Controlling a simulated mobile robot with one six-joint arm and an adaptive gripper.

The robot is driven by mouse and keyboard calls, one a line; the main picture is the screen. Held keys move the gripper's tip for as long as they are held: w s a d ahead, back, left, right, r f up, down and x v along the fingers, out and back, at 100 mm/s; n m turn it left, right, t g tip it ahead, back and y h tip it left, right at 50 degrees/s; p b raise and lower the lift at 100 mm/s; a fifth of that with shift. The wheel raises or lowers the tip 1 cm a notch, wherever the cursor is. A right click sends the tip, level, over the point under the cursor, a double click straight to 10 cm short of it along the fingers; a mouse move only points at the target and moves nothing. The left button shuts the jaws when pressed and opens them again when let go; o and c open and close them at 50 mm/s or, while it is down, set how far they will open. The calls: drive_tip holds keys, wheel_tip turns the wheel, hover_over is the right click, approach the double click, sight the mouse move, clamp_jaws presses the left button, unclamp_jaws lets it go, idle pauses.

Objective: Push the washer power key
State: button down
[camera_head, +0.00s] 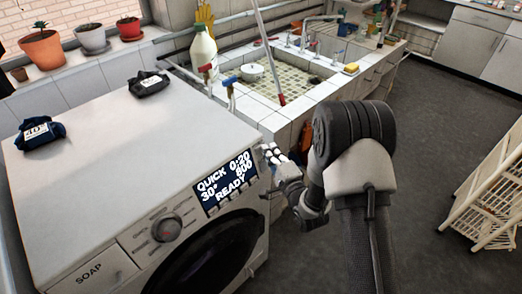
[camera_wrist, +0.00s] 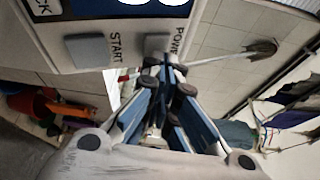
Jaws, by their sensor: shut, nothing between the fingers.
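The white washer (camera_head: 95,165) stands at the left in the head view. Its lit display (camera_head: 224,184) reads QUICK 0:20, 30°, 800, READY. In the wrist view, the grey power key (camera_wrist: 157,43) is at the top middle beside a partly cut-off "POWE" label, with the start key (camera_wrist: 85,48) to its left. My gripper (camera_wrist: 168,82) is shut and empty. Its fingertips appear just below the power key in the picture; I cannot tell whether they touch it. In the head view my gripper (camera_head: 270,152) is at the right edge of the washer's front.
A tiled sink (camera_head: 275,115) stands behind my gripper, with a white bottle (camera_head: 203,52) beside it. Dark labelled items (camera_head: 148,84) lie on the washer top. A white rack (camera_head: 492,195) is at the right. Grey floor (camera_head: 440,130) is clear between.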

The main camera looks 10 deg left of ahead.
idle(0.4)
drive_tip(key=shift+s+d+r, duration=0.15)
drive_tip(key=shift+s+d, duration=0.15)
drive_tip(key=shift+d, duration=0.05)
drive_tip(key=s+d+r, duration=0.2)
drive_tip(key=s+d, duration=0.1)
drive_tip(key=d, duration=0.1)
drive_tip(key=shift+s+d, duration=0.25)
idle(0.3)
idle(0.4)
